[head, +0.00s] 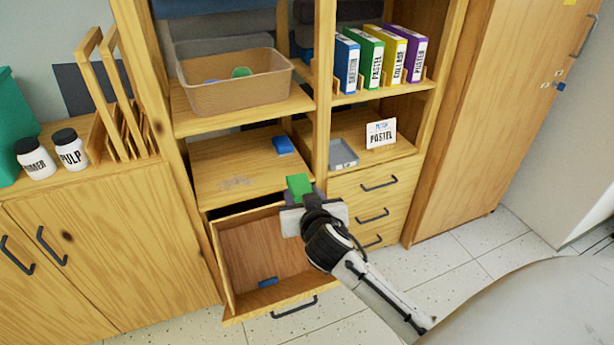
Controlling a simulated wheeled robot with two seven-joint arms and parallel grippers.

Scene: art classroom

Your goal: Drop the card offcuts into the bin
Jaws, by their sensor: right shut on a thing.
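My right gripper (303,200) is in front of the shelf unit, above the right rear part of an open wooden drawer. It is shut on a small green piece (299,186), which stands up from its jaws. A small blue piece (282,145) lies on the shelf behind. Another small blue piece (268,282) lies on the floor of the open drawer (245,255). A tan open bin (240,96) stands on the shelf above, with a green and a blue thing partly showing inside. I cannot tell which pieces are card offcuts. My left gripper is not in view.
A grey tray (343,153) and a white "PASTEL" card (381,133) are on the right shelf, below several coloured binders (371,58). Two labelled jars (70,149) and wooden racks (112,100) stand on the left cabinet. The drawer juts out over the floor.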

